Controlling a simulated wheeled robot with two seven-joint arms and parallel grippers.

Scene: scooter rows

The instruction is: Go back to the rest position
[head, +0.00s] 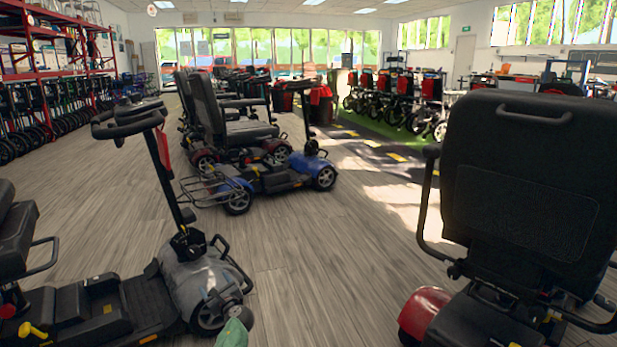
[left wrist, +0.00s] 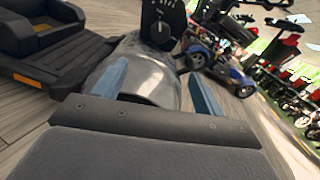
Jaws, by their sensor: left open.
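My left gripper (head: 232,334) shows only as a pale greenish tip at the bottom edge of the head view, in front of a grey scooter (head: 195,280). In the left wrist view my left gripper (left wrist: 160,85) has two blue fingers wide apart, with nothing held between them. The scooter's rounded grey front cover (left wrist: 140,72) shows beyond and between the fingers; I cannot tell whether they touch it. My right gripper is in neither view.
A scooter with a black seat (head: 535,190) and red fender stands close on the right. A blue scooter (head: 265,175) stands farther ahead in a row. Bare wooden floor (head: 310,250) lies between them. Red shelving (head: 50,50) lines the left wall.

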